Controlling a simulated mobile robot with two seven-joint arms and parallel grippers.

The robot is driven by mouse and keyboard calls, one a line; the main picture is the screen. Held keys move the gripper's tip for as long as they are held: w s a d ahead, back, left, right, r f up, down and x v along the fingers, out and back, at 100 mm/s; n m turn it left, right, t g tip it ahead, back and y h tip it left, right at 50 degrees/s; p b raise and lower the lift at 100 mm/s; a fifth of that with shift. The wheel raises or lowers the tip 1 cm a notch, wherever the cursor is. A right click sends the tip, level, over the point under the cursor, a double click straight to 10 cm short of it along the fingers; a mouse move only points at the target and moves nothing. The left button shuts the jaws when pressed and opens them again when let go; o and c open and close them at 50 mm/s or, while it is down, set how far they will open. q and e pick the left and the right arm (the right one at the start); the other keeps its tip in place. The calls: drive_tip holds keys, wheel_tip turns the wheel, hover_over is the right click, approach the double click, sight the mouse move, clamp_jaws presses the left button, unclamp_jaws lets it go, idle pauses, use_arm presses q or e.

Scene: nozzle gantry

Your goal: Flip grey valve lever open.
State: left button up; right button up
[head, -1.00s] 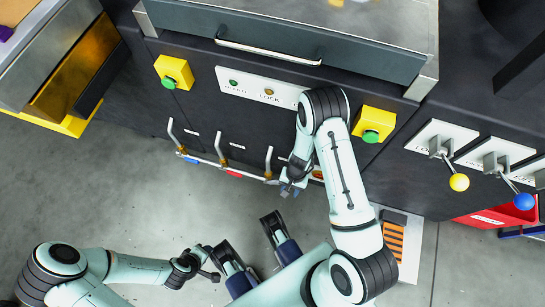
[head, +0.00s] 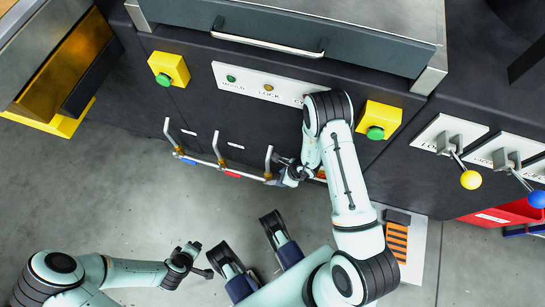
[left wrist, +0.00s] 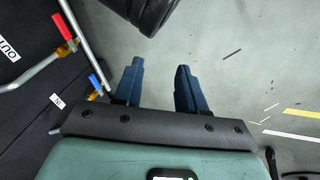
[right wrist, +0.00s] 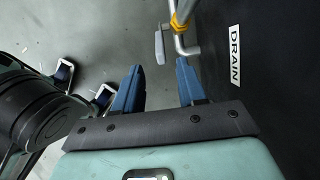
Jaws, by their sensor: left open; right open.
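The grey valve lever (right wrist: 159,47) shows in the right wrist view as a flat grey paddle beside a yellow valve fitting (right wrist: 180,20) on a metal pipe. My right gripper (right wrist: 158,85) is open, and the lever lies just ahead of the gap between its blue fingertips, apart from both. In the head view my right gripper (head: 286,178) is at the right end of the pipe row and hides most of this lever. My left gripper (left wrist: 157,75) is open and empty; in the head view it (head: 196,250) hangs over the floor at lower left.
A red lever (head: 232,174) and a blue lever (head: 190,162) sit on the same pipe row to the left. A DRAIN label (right wrist: 236,55) is on the dark panel. Open floor lies below.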

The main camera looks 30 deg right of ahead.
sight(273, 182)
drive_tip(key=b+x, duration=0.3)
drive_tip(key=x, duration=0.7)
drive_tip(key=shift+s, duration=0.15)
drive_tip(key=shift+a+f, duration=0.1)
drive_tip(key=shift+f, duration=0.3)
use_arm(q)
drive_tip(key=s+a+f+g, duration=0.1)
drive_tip(key=s+f+g, duration=0.1)
drive_tip(key=s+f, duration=0.4)
drive_tip(key=shift+s+f+g, duration=0.3)
drive_tip(key=shift+s+g, duration=0.1)
drive_tip(key=shift+s, duration=0.3)
use_arm(e)
clamp_jaws()
